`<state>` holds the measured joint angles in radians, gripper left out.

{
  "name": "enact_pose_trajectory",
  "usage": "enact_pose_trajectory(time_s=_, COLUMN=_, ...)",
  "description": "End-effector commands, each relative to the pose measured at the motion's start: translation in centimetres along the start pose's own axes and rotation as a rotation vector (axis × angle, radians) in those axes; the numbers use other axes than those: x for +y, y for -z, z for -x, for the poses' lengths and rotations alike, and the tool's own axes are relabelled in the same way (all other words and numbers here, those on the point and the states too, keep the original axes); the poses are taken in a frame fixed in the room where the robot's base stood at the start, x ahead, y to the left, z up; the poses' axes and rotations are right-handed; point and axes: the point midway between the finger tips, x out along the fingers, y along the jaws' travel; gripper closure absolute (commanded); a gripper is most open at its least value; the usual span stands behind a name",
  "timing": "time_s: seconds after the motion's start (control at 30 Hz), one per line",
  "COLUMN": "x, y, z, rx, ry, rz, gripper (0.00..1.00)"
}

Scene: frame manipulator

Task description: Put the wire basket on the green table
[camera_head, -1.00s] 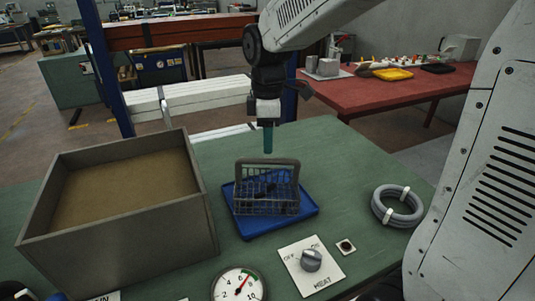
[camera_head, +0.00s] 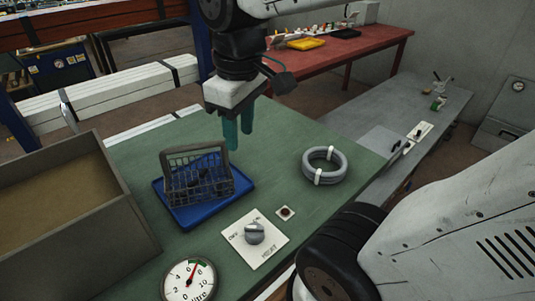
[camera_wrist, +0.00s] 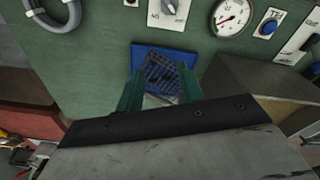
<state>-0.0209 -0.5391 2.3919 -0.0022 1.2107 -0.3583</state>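The grey wire basket (camera_head: 202,180), with a raised handle, stands upright on a blue tray (camera_head: 240,187) on the green table (camera_head: 270,140). Dark items lie inside the basket; I cannot tell what they are. My gripper (camera_head: 238,132) points down with teal fingers, above and just right of the basket's handle. In the wrist view the basket (camera_wrist: 160,73) and the blue tray (camera_wrist: 140,50) show between and beyond the fingers of my gripper (camera_wrist: 160,92). The fingers are apart, with nothing held between them.
A large open wooden box (camera_head: 75,215) stands left of the tray. A grey cable coil (camera_head: 324,165), a heat knob plate (camera_head: 255,238) and a round gauge (camera_head: 188,280) are on the green table. A red table (camera_head: 345,48) and a grey bench (camera_head: 400,120) stand beyond.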

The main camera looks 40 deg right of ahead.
Motion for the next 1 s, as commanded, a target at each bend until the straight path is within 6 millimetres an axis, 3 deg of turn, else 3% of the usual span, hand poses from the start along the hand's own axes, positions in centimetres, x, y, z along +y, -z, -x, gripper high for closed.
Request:
enact_pose_trajectory(time_s=0.1, x=-1.1, y=-3.7, z=-0.8, rx=0.021, ry=-0.008, rz=-0.181, gripper=0.63)
enact_pose_trajectory(time_s=0.3, x=-2.0, y=-6.6, z=-1.9, rx=0.035, ry=-0.01, rz=-0.358, gripper=0.63)
enact_pose_trajectory(time_s=1.0, x=-2.1, y=-6.9, z=-2.1, rx=0.036, ry=-0.01, rz=-0.382, gripper=0.63)
